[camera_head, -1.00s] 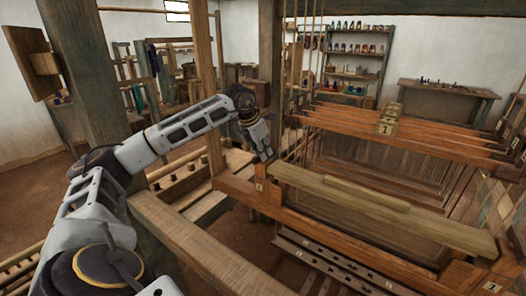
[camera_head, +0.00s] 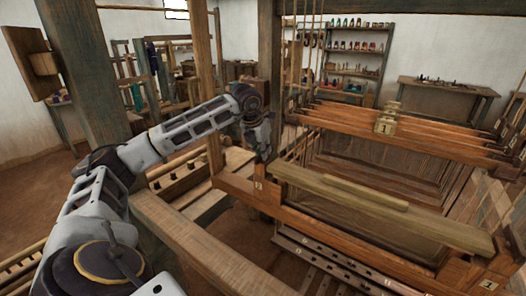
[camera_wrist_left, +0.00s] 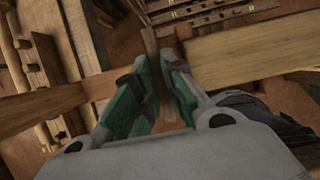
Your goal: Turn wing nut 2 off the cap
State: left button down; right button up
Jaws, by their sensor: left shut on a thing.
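The cap is the long pale wooden bar (camera_head: 385,212) lying along the front of the loom, and its near face also shows in the left wrist view (camera_wrist_left: 250,52). My left gripper (camera_head: 264,157) points down at the cap's left end. In the left wrist view its two green-padded fingers (camera_wrist_left: 155,62) are close together with a narrow gap. Wing nut 2 itself cannot be made out; the fingers hide what they hold at the cap's end. My right gripper is not in view.
A small number plate (camera_head: 259,186) sits on the frame below my left gripper. A thick post (camera_head: 270,70) rises close behind my left wrist. Shelves and a bench (camera_head: 440,88) stand far back.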

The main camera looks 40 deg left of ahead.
pick_arm(q)
jog(key=c, duration=1.5)
grip_release()
jog(key=shift+c, duration=0.2)
jog(key=shift+o, duration=0.2)
jog(key=shift+v, duration=0.85)
jog(key=v, duration=1)
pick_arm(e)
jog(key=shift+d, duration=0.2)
